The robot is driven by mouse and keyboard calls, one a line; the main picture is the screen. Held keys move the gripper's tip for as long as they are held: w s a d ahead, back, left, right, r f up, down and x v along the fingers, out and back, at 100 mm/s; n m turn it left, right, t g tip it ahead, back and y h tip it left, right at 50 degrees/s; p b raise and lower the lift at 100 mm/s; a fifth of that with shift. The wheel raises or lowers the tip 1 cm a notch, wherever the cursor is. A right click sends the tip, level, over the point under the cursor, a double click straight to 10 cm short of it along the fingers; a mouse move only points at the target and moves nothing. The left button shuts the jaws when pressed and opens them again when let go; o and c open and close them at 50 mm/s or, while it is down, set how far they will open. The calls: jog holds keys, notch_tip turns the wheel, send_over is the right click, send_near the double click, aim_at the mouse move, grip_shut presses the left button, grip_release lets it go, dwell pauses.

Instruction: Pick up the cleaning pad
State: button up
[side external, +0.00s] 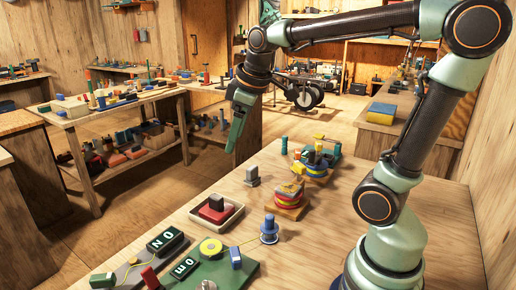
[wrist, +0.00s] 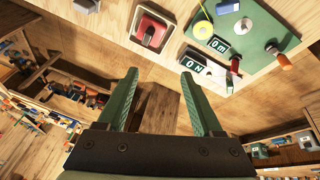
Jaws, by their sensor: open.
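In the wrist view the tray (wrist: 135,40) and red block (wrist: 143,33) show near the top, beyond my fingertips. My gripper (side external: 231,150) hangs above the bench's far left edge, pointing down, apart from everything. In the wrist view my gripper (wrist: 159,74) has its two green fingers spread with nothing between them.
A small grey block (side external: 251,176) stands behind the tray. A blue spool (side external: 269,231) and a green board (side external: 232,272) with a yellow reel (side external: 211,248) lie nearer. The bench's right side is clear.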

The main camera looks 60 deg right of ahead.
jog(key=w+d+n+g, duration=0.1)
jog(key=w+d+n, duration=0.2)
jog(key=w+d, duration=0.3)
jog(key=n+g, duration=0.3)
jog(key=n, duration=0.7)
send_over(252, 167)
notch_tip(252, 167, down, 14)
jog(key=shift+y, duration=0.3)
jog(key=f, duration=0.6)
jog(key=shift+s+a+f, duration=0.2)
jog(key=shift+s+a, duration=0.1)
jog(key=shift+w+d+f, duration=0.15)
jog(key=shift+f, duration=2.6)
grip_shut()
